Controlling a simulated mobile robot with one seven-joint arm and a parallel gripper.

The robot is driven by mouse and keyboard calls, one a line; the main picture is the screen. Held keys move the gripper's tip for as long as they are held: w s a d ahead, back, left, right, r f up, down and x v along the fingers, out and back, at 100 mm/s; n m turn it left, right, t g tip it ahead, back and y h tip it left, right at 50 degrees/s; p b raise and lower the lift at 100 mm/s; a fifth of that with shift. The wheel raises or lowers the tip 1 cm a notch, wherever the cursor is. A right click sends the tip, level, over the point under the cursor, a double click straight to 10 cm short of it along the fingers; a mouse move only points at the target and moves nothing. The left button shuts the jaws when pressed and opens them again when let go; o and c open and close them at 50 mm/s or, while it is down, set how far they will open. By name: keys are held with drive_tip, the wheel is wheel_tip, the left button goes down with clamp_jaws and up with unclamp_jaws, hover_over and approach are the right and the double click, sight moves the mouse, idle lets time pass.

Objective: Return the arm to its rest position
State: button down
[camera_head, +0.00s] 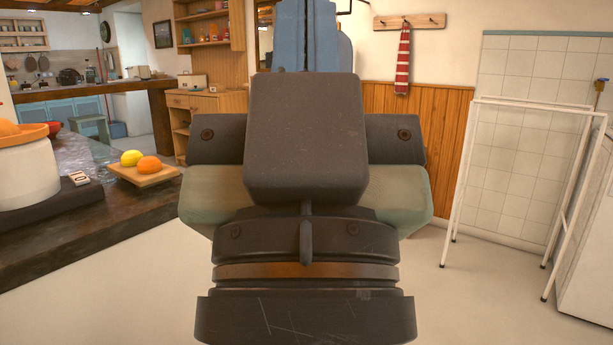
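My own arm (307,140) is folded up close in front of the camera and fills the middle of the head view. Its dark, blue-grey and pale green parts stand upright, with an orange band low down. I cannot make out any gripper fingers in this view. Nothing held can be seen. The arm hides the middle of the room behind it.
At left, a dark counter (128,215) bears a wooden board (143,175) with a yellow fruit (132,158) and an orange one (149,164), beside a white pot (28,175). A white rack (467,185) stands at right. Floor (470,300) is clear between rack and arm.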

wheel_tip(320, 180, up, 33)
drive_tip(key=p, duration=3)
drive_tip(key=shift+p, duration=0.3)
drive_tip(key=c, duration=1.5)
unclamp_jaws()
drive_tip(key=shift+w+r, duration=0.1)
drive_tip(key=shift+r, duration=0.25)
drive_tip(key=shift+c, duration=0.2)
drive_tip(key=shift+o, duration=1.3)
drive_tip(key=shift+p, duration=0.3)
drive_tip(key=o, duration=0.5)
drive_tip(key=shift+c, duration=0.2)
drive_tip(key=shift+a, duration=0.2)
